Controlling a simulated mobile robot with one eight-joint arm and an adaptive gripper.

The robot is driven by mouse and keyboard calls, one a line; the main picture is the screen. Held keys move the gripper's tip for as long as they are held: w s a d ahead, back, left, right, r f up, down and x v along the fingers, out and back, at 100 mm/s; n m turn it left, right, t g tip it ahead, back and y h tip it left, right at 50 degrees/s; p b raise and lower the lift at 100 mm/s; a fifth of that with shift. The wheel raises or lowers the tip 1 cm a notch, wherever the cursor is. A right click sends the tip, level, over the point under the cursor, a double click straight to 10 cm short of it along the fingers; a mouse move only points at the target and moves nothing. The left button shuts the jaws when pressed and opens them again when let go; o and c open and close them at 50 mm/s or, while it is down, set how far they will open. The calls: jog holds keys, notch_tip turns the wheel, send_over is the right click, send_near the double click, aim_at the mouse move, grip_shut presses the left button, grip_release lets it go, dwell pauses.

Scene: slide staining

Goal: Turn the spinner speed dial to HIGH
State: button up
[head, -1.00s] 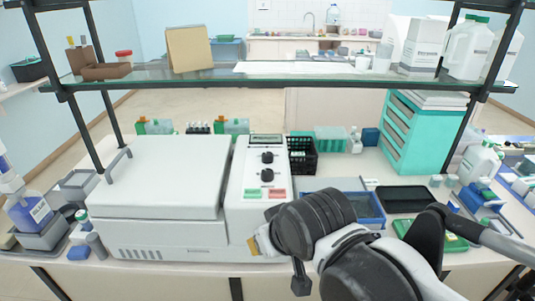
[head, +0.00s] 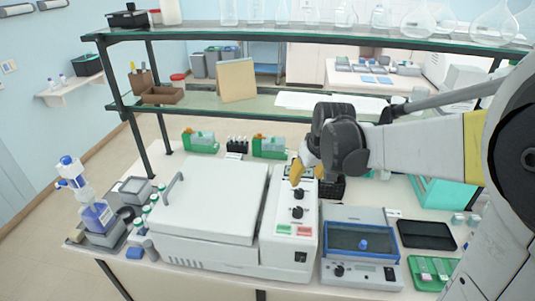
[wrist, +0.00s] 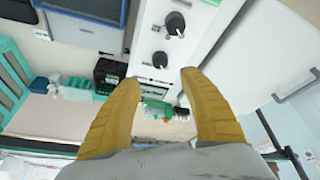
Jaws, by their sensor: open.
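The white machine (head: 210,215) with a broad lid has a control panel (head: 275,212) on its right side. Two black dials sit on it, a far one (head: 298,194) and a near one (head: 297,212). Both show in the wrist view, the far dial (wrist: 159,58) nearer the fingers and the near dial (wrist: 175,22) above it. Their labels and settings are too small to read, so I cannot tell which is speed. My gripper (head: 305,173) is open and empty, with yellow fingers (wrist: 160,78) over the panel's far end, apart from both dials.
Green (head: 284,229) and red (head: 305,231) buttons lie in front of the dials. A blue-windowed device (head: 385,270) with its own knob stands at right. A glass shelf (head: 200,108) crosses behind, close to my arm. A black basket (wrist: 108,75) stands near the panel.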

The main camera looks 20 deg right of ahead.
aim_at(299, 191)
jog(key=b+x, duration=0.1)
jog(key=x, duration=0.9)
jog(key=shift+f+b, duration=0.25)
jog(key=shift+b, duration=0.1)
grip_shut()
